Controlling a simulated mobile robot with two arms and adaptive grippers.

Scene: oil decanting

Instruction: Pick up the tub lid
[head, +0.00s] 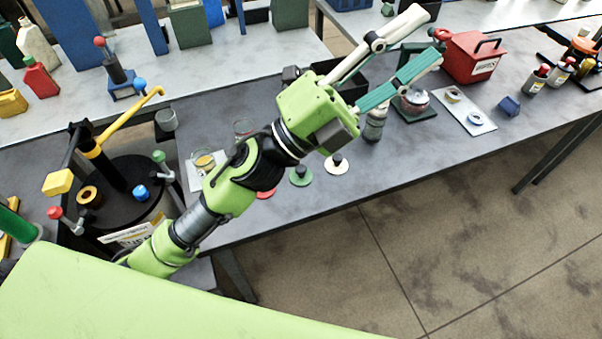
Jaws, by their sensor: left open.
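Three small round lids with dark knobs lie on the grey table in front of my left arm: a white lid (336,165), a green lid (301,177) and a red lid (266,194), partly hidden by my arm. I cannot tell which one is the tub lid. My left gripper (427,37) is open and empty, its white and teal fingers spread apart. It is above the table, up and to the right of the lids, pointing away from them. My right gripper is out of view.
A clear jar (415,99) on a green base and a small bottle (375,124) stand below the gripper. A red box (472,57) is to its right. A black drum (125,190) with a yellow lever is at left. The table's front strip is clear.

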